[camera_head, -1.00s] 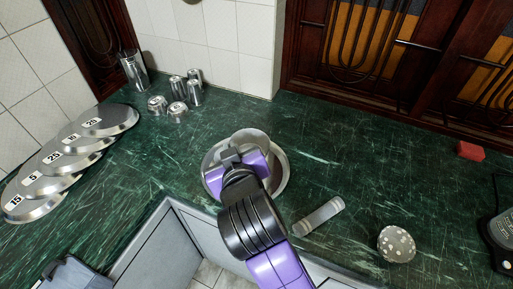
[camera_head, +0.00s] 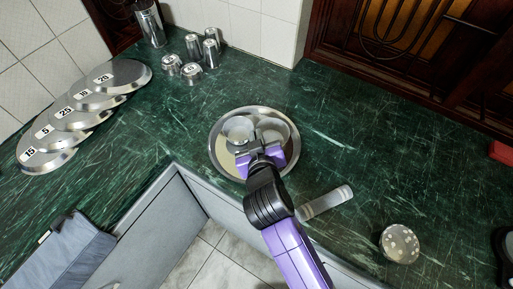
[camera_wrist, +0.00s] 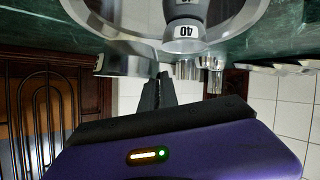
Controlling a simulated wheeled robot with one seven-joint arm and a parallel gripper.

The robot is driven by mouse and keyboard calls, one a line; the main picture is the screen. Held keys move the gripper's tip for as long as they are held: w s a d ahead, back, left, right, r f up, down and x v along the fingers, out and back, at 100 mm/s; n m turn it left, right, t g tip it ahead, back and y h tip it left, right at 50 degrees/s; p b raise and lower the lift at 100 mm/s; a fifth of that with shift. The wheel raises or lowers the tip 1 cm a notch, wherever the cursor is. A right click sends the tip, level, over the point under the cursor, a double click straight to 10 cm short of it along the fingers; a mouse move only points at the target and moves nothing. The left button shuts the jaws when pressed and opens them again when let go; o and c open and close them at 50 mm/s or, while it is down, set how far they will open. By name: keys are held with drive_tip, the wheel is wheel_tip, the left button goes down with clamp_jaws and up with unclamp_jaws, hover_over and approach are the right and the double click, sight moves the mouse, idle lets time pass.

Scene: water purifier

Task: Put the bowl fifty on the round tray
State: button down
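The round metal tray (camera_head: 218,155) lies on the green counter, under and beyond my gripper (camera_head: 258,150). Two silver bowl shapes show over it in the head view: a left bowl (camera_head: 238,128) and a right bowl (camera_head: 275,130) beside the fingers. In the wrist view, a bowl labelled 40 (camera_wrist: 185,42) is at the tray (camera_wrist: 110,22). No label fifty can be read.
Several metal cups (camera_head: 193,50) and small bowls (camera_head: 172,65) stand near the wall. Numbered plates (camera_head: 75,110) overlap at left. A grey cylindrical utensil (camera_head: 325,202) and a spotted round object (camera_head: 400,243) lie to the right. Counter between tray and back wall is clear.

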wheel_tip(320, 180, down, 7)
drive_tip(key=shift+r, duration=0.1)
drive_tip(key=c, duration=1.6)
unclamp_jaws()
drive_tip(key=shift+s, duration=0.1)
drive_tip(key=b+v, duration=0.1)
drive_tip(key=v, duration=1.1)
